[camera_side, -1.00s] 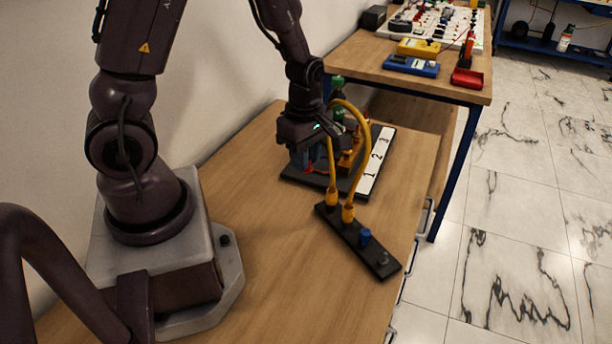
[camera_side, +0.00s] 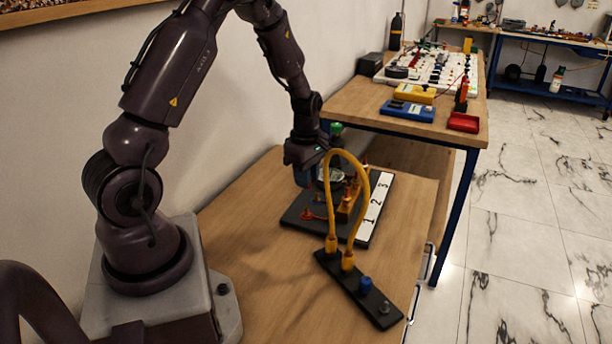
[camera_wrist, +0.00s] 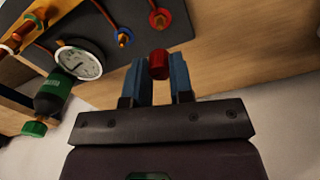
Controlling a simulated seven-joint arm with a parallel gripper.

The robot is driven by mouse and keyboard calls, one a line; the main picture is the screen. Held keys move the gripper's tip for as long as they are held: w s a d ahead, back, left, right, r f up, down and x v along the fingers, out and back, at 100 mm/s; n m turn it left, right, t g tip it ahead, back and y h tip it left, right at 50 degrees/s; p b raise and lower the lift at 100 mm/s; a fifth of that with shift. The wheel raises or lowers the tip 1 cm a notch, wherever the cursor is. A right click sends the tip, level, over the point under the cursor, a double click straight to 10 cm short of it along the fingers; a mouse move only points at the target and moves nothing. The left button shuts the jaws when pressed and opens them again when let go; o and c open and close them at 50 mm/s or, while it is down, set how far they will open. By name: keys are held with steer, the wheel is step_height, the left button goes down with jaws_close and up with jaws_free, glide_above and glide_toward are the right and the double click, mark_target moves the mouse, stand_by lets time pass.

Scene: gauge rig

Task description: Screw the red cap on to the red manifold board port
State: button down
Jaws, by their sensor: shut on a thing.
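My gripper (camera_wrist: 158,75) is shut on the red cap (camera_wrist: 158,64), held between its blue fingertips in the wrist view. In the side view my gripper (camera_side: 303,182) is raised above the back left of the dark manifold board (camera_side: 292,217), and the cap cannot be made out. The red port (camera_wrist: 160,18), a threaded post with a red collar, stands on the board just beyond the cap in the wrist view. The cap is apart from it. A blue port (camera_wrist: 123,37) sits to its left.
A round gauge (camera_wrist: 78,62) and a green-capped bottle (camera_wrist: 50,97) are left in the wrist view. A yellow hose (camera_side: 360,185) arches up from a black strip (camera_side: 345,275) in front of the board. Bare wood (camera_side: 270,270) lies left of the strip.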

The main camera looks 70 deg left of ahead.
mark_target(306, 208)
steer(key=shift+f, duration=2.6)
steer(key=shift+f, duration=0.15)
steer(key=shift+f, duration=1)
steer(key=shift+f, duration=0.15)
steer(key=m, duration=0.5)
steer(key=shift+m, duration=0.4)
steer(key=m, duration=0.4)
steer(key=shift+m, duration=0.3)
